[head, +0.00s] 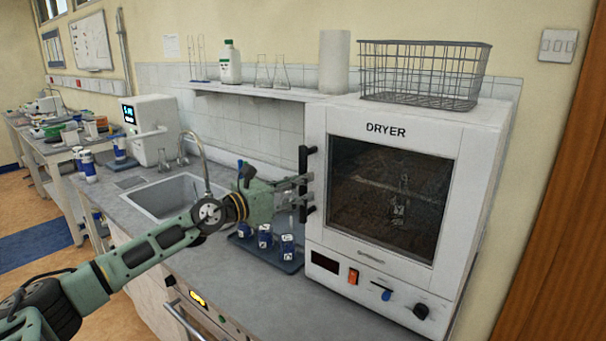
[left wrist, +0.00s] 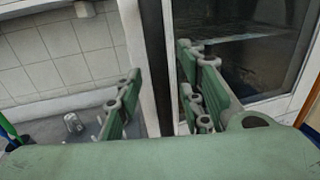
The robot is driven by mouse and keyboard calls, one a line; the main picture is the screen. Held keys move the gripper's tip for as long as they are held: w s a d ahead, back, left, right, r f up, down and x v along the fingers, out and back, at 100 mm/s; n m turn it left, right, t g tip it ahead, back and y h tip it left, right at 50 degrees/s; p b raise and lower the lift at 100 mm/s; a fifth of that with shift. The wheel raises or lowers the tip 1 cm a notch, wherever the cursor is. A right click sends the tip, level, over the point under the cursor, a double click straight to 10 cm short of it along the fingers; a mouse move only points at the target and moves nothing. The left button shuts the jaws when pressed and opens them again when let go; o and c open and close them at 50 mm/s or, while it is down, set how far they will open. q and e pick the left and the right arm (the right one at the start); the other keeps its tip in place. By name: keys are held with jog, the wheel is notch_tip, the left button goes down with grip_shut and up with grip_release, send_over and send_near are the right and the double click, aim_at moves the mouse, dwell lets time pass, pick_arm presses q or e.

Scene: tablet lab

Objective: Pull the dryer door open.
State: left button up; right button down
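The white dryer (head: 385,115) stands on the counter with its glass-fronted door (head: 390,190) shut. The black vertical door handle (head: 303,160) is on the door's left side; it also shows as a dark bar in the left wrist view (left wrist: 157,60). My left gripper (head: 304,188) reaches the handle from the left, at about mid-height. In the left wrist view my left gripper's fingers (left wrist: 162,95) are spread, one on each side of the handle, with gaps visible. The fingertips partly hide the handle's middle in the head view. My right gripper is not in view.
A blue tray (head: 290,265) with several dark blue containers sits below my left gripper, beside the dryer. A sink (head: 168,195) with a tap is at the left. A wire basket (head: 425,72) rests on top of the dryer. A shelf (head: 260,92) with glassware runs behind.

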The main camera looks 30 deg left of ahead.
pick_arm(q)
jog(key=shift+p+x, duration=0.35)
jog(key=shift+x, duration=0.8)
jog(key=shift+c, duration=0.2)
grip_shut()
